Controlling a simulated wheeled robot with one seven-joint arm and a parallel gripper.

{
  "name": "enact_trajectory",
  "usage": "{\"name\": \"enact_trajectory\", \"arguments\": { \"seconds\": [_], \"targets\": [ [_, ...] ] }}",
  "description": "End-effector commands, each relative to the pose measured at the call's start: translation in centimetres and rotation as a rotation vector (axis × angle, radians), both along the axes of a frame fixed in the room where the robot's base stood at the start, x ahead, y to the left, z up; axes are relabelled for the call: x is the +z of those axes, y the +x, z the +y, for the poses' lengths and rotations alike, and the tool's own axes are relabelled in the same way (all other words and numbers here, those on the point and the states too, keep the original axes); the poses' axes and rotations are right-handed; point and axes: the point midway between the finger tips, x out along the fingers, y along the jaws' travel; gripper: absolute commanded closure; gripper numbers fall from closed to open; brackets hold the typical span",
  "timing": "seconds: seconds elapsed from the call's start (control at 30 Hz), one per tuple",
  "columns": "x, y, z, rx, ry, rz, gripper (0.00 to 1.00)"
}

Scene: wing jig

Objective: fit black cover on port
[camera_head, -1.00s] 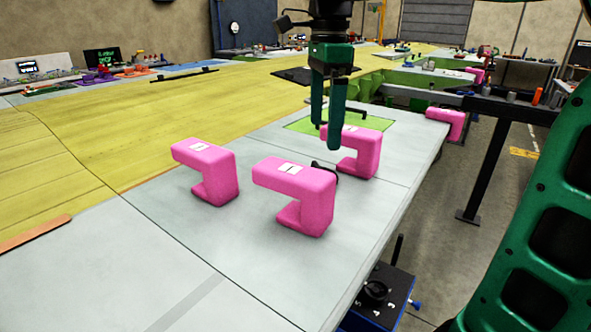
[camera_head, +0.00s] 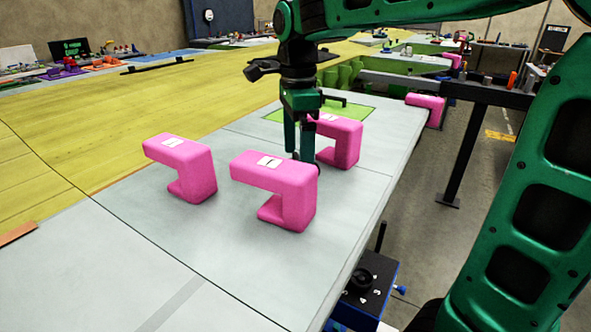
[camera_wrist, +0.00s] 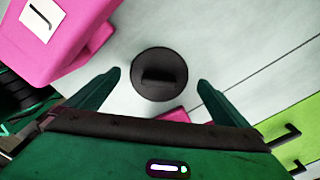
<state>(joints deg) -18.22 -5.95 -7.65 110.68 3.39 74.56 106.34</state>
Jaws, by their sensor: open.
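A round black cover (camera_wrist: 159,66) with a raised grip bar shows in the wrist view, on the pale grey surface. My open gripper (camera_wrist: 160,84) has one finger on each side of it, with gaps between the fingers and the rim. In the head view my gripper (camera_head: 300,158) points down among the pink blocks, low behind the nearest one, which hides most of the cover. I cannot make out a port in either view, nor tell what lies beneath the cover.
Pink C-shaped blocks with white labels stand close by: the nearest (camera_head: 275,190), one to the left (camera_head: 182,168), one behind (camera_head: 340,143). Another (camera_head: 425,108) sits at the right edge. The grey panel (camera_head: 120,265) is clear at the front left. A blue-black box (camera_head: 365,280) hangs below the edge.

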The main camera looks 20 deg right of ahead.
Motion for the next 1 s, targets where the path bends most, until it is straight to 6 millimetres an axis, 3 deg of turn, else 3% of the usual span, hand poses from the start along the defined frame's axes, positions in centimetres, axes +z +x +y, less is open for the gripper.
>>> {"name": "enact_trajectory", "arguments": {
  "seconds": [0.33,0.5,0.6,0.83,1.0],
  "targets": [
    [-0.8,0.0,0.0,-0.001,0.001,-0.001,0.0],
    [-0.8,0.0,0.0,-0.001,0.001,-0.001,0.41],
    [-0.8,0.0,-0.1,-0.001,0.001,-0.001,0.49],
    [-0.6,0.0,-0.1,-0.001,0.001,-0.002,0.49],
    [1.4,0.1,-0.1,-0.001,0.001,-0.004,0.49]
  ]
}}
